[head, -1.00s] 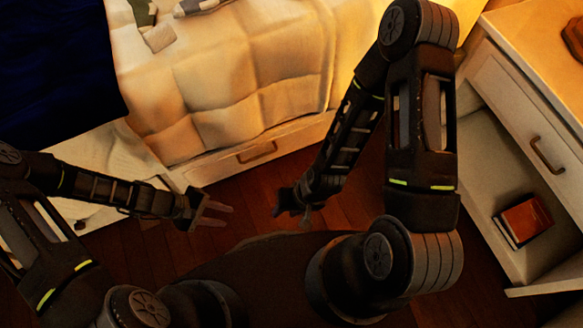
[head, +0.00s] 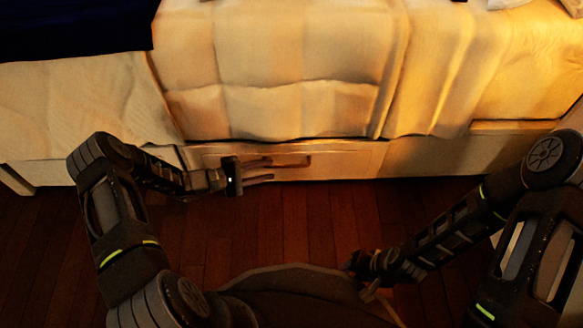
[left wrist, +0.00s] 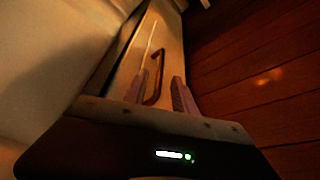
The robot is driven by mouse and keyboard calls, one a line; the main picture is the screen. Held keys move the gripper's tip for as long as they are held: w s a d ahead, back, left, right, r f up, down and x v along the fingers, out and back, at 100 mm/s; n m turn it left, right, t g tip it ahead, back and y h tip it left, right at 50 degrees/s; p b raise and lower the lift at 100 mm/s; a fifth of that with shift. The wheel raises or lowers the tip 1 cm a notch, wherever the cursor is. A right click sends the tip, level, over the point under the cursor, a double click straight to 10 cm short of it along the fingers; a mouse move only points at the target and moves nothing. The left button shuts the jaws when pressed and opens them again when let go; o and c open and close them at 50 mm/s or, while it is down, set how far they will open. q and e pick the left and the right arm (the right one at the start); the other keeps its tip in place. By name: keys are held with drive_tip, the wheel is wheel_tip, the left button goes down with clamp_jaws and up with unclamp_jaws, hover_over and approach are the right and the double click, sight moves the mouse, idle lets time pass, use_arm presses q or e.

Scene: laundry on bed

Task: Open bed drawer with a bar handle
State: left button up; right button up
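The bed drawer (head: 350,160) is a pale wooden front low under the bed's cover, and it looks shut. Its brown bar handle (head: 292,162) shows just beyond my left gripper (head: 268,171). In the left wrist view the handle (left wrist: 155,78) appears between the two fingers of my left gripper (left wrist: 159,94), which are apart. I cannot tell whether they touch it. My right gripper (head: 362,278) hangs low over the floor, away from the drawer. Its fingers are small and dark, so its opening is unclear.
The bed (head: 290,60) with its pale draped cover spans the view, with a dark blue cloth (head: 75,25) at upper left. Cover folds hang just above the drawer. The wooden floor (head: 300,220) in front of the drawer is clear apart from my own body.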

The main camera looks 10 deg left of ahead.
sight(286, 166)
use_arm(q)
drive_tip(key=b+x, duration=0.1)
drive_tip(key=x, duration=0.2)
drive_tip(key=b+x, duration=0.2)
drive_tip(key=x, duration=0.2)
drive_tip(key=shift+f, duration=0.2)
drive_tip(key=shift+w+d, duration=0.25)
drive_tip(key=shift+d, duration=0.1)
clamp_jaws()
idle(1.0)
